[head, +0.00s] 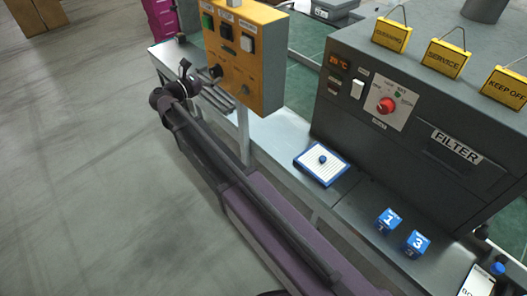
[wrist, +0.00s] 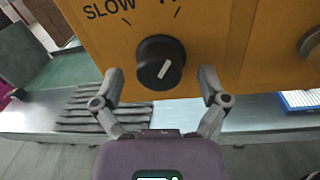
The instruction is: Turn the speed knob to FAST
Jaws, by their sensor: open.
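The black speed knob (head: 216,72) sits low on the left of the front of a yellow control box (head: 262,72). In the wrist view the knob (wrist: 160,62) shows a white pointer line slanting up and slightly right. The word SLOW is printed at its upper left, with tick marks above; no FAST label is readable. My gripper (head: 187,75) is in front of the box, a little short of the knob. In the wrist view my gripper (wrist: 160,76) is open, its fingers on either side of the knob and apart from it.
A silver round fitting (wrist: 312,42) is right of the knob on the same panel. Switches (head: 247,43) sit higher on the box. A grey machine (head: 335,110) carries a red knob (head: 386,105). A blue-edged pad (head: 322,165) and numbered blue cubes (head: 389,220) lie on the bench.

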